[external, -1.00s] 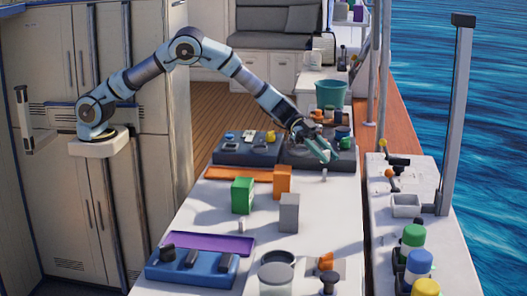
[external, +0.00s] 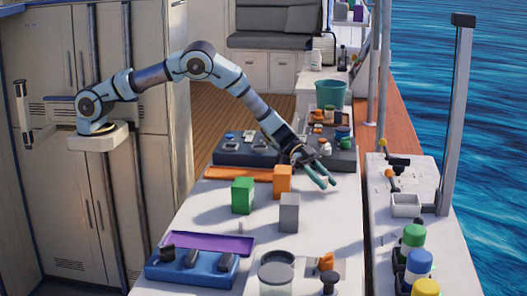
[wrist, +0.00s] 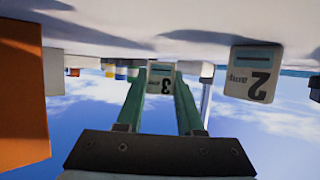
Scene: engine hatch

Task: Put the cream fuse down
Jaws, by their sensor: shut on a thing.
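My gripper (external: 326,183) is low over the white table, right of the orange block, with its green fingers pointing right and toward the front. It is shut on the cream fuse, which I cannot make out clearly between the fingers. In the wrist view the two fingers (wrist: 163,90) converge on a pale plate marked 3 (wrist: 160,77); I cannot tell whether it is held or stands beyond the tips. That view is upside down, with the table (wrist: 110,38) along the top.
The orange block (external: 283,179), green block (external: 243,196) and grey block (external: 289,214) stand left of my gripper. A pale plate marked 2 (wrist: 252,74) shows on the right in the wrist view. Dark trays (external: 328,157) lie behind. The table right of the grey block is clear.

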